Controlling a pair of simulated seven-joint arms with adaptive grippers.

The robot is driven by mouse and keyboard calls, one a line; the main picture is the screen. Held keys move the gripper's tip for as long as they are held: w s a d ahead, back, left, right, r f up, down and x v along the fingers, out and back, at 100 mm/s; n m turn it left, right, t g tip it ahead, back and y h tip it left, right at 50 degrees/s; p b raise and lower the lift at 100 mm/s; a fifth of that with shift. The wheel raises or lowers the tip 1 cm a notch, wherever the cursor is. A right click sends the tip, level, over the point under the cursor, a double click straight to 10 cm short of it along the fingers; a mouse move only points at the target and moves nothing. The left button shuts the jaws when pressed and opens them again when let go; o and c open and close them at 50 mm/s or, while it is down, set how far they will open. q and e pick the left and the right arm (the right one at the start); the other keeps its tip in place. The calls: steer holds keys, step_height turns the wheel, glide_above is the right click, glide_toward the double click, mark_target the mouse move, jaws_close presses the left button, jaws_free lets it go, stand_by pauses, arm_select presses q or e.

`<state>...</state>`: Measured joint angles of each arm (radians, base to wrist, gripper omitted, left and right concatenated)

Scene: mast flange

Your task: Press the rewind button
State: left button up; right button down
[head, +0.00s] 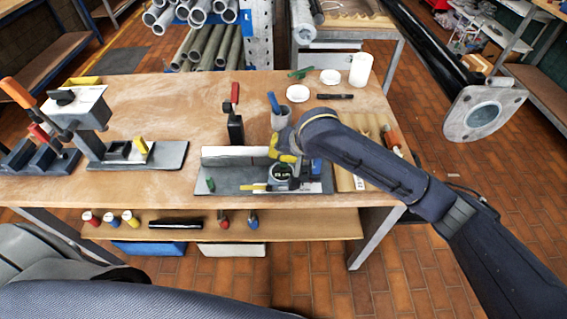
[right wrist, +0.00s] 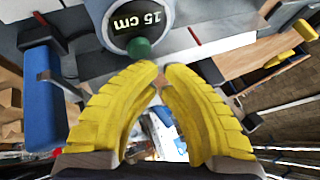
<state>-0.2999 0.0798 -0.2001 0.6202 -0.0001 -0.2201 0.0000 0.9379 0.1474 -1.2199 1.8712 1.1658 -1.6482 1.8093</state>
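A round grey gauge (head: 281,172) with a dark "15 cm" display stands on the grey plate in front of me. In the right wrist view the gauge (right wrist: 112,20) has a round green button (right wrist: 139,47) at its lower edge; I see no rewind label on it. My right gripper (head: 284,158) is over the gauge, its yellow fingers pointing down. In the right wrist view the fingertips (right wrist: 161,72) are together with nothing between them, very close to the green button. I cannot tell whether they touch it. My left gripper is out of view.
The wooden workbench (head: 185,93) carries a clamp fixture (head: 82,108) at left and an upright post with a red top (head: 235,125) behind the plate. White round lids (head: 297,93) and a white cylinder (head: 360,70) stand at the back right. The bench's middle left is clear.

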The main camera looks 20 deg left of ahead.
steer(key=shift+f, duration=0.75)
stand_by(0.9)
steer(key=shift+r, duration=1)
steer(key=shift+r, duration=2.5)
